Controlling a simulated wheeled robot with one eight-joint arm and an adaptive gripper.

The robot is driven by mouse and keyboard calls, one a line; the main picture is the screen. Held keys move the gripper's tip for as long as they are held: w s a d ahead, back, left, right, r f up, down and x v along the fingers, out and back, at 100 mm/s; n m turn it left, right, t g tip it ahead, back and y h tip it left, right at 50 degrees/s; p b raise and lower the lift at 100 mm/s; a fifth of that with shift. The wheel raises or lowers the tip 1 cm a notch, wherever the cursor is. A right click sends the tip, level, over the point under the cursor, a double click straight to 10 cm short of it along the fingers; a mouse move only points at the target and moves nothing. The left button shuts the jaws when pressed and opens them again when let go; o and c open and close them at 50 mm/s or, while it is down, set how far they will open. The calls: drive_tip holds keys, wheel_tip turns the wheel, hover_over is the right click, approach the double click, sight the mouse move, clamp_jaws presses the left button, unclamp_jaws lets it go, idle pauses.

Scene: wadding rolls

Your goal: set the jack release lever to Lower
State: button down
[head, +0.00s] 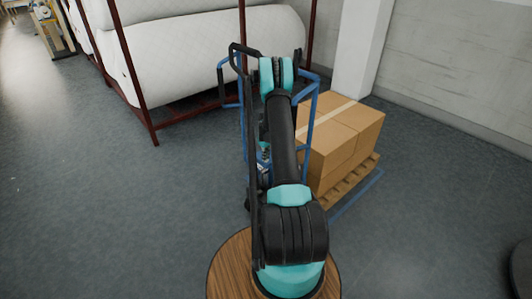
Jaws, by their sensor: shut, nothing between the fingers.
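A blue-framed pallet jack (313,108) stands ahead of me, largely behind my arm. A long black bar with a loop at its top (233,60) runs down beside the left side of my arm; I cannot tell whether it is the jack's handle. The release lever cannot be made out, so its setting is not visible. My teal and black arm rises from the round wooden top in front and reaches over the jack. My gripper cannot be made out; it seems hidden behind the arm.
Cardboard boxes (338,135) sit on a wooden pallet (355,180) to the right of my arm. Large white wadding rolls (190,55) lie in a dark red rack (130,80) behind. A pale wall and pillar (358,45) stand behind the boxes. The left floor is clear.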

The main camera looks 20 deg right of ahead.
drive_tip(key=shift+s+d+f, duration=0.1)
drive_tip(key=shift+s+d, duration=0.2)
drive_tip(key=shift+s, duration=0.6)
drive_tip(key=shift+s+d+f, duration=0.1)
drive_tip(key=shift+s+d, duration=0.2)
drive_tip(key=shift+s, duration=0.55)
